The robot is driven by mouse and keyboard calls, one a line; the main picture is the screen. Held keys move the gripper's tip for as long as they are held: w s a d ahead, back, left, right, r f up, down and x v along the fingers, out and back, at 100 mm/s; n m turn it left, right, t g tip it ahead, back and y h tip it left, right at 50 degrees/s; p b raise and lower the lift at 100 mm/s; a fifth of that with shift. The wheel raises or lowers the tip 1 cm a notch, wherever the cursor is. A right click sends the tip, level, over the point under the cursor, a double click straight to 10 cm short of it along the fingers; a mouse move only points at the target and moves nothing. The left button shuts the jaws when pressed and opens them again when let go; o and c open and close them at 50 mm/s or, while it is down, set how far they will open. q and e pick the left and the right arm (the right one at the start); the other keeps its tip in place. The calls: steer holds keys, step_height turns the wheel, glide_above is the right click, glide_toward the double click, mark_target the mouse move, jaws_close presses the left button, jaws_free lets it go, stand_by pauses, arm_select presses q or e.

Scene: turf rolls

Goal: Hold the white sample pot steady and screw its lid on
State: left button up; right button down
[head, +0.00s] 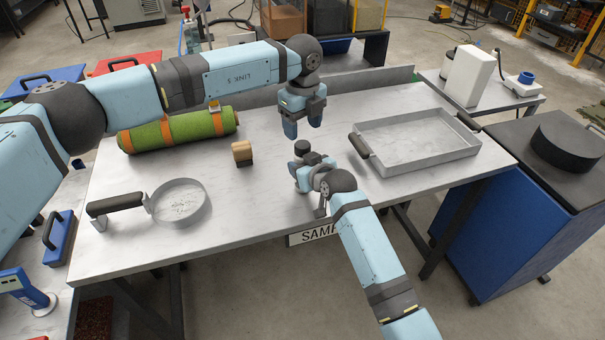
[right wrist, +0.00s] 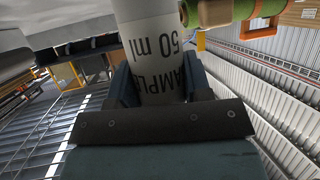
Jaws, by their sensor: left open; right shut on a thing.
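The white sample pot (right wrist: 150,45), printed "SAMPLE" and "50 ml", stands between the fingers of my right gripper (right wrist: 158,88) in the right wrist view. My right gripper (head: 305,170) is shut on it near the table's front middle. In the head view the gripper hides most of the pot. A dark round lid (head: 301,146) shows just above those fingers, at the pot's top; I cannot tell how tightly it sits. My left gripper (head: 304,125) points down with open, empty jaws, above and slightly behind the lid. The pot's top is out of frame in the right wrist view.
On the metal table (head: 240,235) lie a green turf roll (head: 180,131) with orange straps, a small wooden block (head: 242,152) and a round pan (head: 181,204) on the left. A shallow metal tray (head: 415,143) lies on the right. The front-left middle is clear.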

mark_target(302, 144)
arm_select(q)
step_height(302, 144, down, 6)
stand_by(0.4)
steer(key=c, duration=0.9)
steer(key=shift+m, duration=1.7)
steer(key=shift+c, duration=0.2)
steer(key=o, duration=1)
steer(key=shift+r, duration=0.1)
